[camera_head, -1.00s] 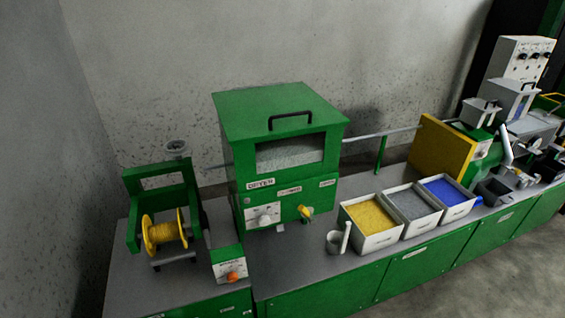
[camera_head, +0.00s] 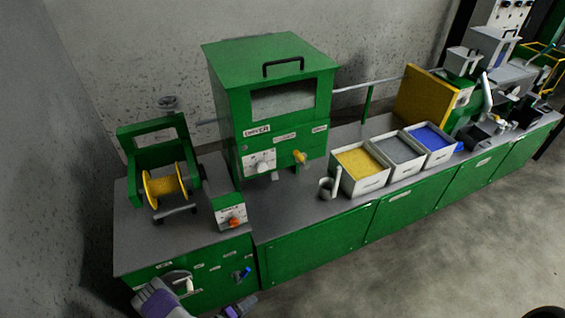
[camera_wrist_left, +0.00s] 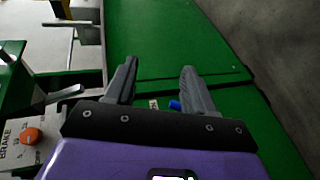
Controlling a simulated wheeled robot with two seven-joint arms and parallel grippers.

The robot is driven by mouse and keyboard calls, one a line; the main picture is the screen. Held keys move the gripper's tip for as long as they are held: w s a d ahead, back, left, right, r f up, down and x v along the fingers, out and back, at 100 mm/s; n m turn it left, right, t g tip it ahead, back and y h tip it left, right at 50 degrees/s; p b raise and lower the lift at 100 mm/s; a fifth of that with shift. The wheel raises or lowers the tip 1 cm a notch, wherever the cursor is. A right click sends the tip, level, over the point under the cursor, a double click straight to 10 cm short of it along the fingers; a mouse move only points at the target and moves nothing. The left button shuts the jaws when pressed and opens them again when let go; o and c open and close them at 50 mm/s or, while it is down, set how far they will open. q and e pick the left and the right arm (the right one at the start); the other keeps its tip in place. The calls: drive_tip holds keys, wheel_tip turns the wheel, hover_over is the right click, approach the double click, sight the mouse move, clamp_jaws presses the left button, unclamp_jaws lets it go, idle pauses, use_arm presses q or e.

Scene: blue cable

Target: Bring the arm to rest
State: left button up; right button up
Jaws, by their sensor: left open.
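In the wrist view my left gripper (camera_wrist_left: 158,82) is open, with two dark fingers spread apart and nothing between them but the view of the green cabinet (camera_wrist_left: 150,45) beyond. A small blue knob shows just by the right finger. In the head view, purple and grey parts of my left arm (camera_head: 158,299) come in at the bottom edge, low in front of the cabinet's left end; the fingers are hardly visible there. My right gripper does not show.
A green dryer (camera_head: 272,60) stands on the grey counter. A yellow spool (camera_head: 165,183) and a brake box (camera_head: 229,212) with an orange knob are left of it. Bins of yellow (camera_head: 357,163), grey and blue pellets stand to the right. Clear floor (camera_head: 440,250) lies in front.

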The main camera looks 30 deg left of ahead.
use_arm(q)
drive_tip(key=s+d+r+m+g+h, duration=0.2)
drive_tip(key=d+r+m+g+h, duration=0.15)
drive_tip(key=d+g, duration=0.55)
drive_tip(key=s+d+r+m+g+h, duration=0.15)
drive_tip(key=d+r+m+g, duration=0.35)
drive_tip(key=d, duration=0.5)
drive_tip(key=w+d+r+m+t+y, duration=0.1)
drive_tip(key=w+d+r+m+y, duration=0.2)
drive_tip(key=r, duration=0.7)
drive_tip(key=shift+w+d+y, duration=0.2)
drive_tip(key=shift+d+y, duration=0.7)
drive_tip(key=shift+d, duration=0.05)
drive_tip(key=shift+c, duration=0.3)
